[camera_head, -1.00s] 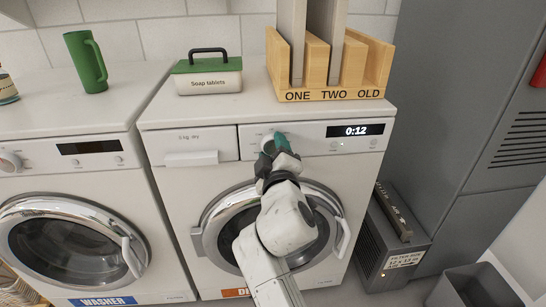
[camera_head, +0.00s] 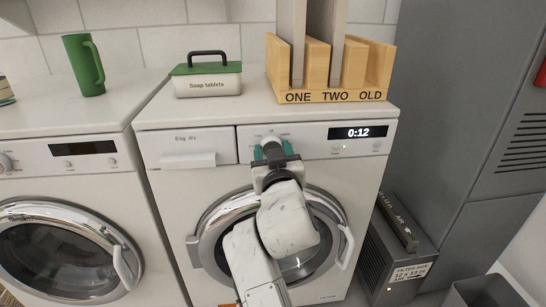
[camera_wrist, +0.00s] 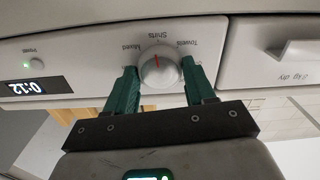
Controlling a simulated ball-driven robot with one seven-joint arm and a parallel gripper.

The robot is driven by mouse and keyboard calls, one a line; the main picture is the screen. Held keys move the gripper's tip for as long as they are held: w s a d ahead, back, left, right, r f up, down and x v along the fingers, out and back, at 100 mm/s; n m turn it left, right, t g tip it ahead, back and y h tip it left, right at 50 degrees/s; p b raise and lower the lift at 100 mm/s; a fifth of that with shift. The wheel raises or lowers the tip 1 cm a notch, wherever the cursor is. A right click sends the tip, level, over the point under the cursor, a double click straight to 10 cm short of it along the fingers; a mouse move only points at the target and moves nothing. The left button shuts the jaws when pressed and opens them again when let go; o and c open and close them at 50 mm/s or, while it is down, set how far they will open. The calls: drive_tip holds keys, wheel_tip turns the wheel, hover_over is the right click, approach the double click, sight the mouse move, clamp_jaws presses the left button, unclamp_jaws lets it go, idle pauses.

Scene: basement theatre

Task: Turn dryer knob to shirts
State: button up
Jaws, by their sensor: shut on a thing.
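The dryer (camera_head: 165,140) is the white machine at the centre of the head view, with a lit display (camera_head: 358,132) reading 0:12. Its white round knob (camera_wrist: 160,68) sits between my fingers in the wrist view, which is upside down. Shirts, Towels and Mixed labels show around the knob. The knob's red mark points up in the picture, toward the Shirts label (camera_wrist: 155,35). My gripper (camera_head: 272,151) is shut on the knob, one teal finger on each side; it also shows in the wrist view (camera_wrist: 159,72). The fingers hide some labels.
The washer (camera_head: 60,190) stands to the left. A soap tablets box (camera_head: 207,83) and a wooden rack (camera_head: 330,96) stand on the dryer top. A green mug (camera_head: 85,65) is on the washer. A grey filter box (camera_head: 395,250) sits on the floor at right.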

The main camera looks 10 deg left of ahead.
drive_tip(key=shift+f+m, duration=0.25)
drive_tip(key=shift+m, duration=0.35)
drive_tip(key=o, duration=0.8)
drive_tip(key=shift+c, duration=0.2)
drive_tip(key=shift+o, duration=1.4)
drive_tip(key=shift+r, duration=0.15)
drive_tip(key=p+v, duration=0.2)
drive_tip(key=v, duration=0.8)
drive_tip(key=shift+s+p, duration=0.4)
drive_tip(key=shift+d, duration=0.1)
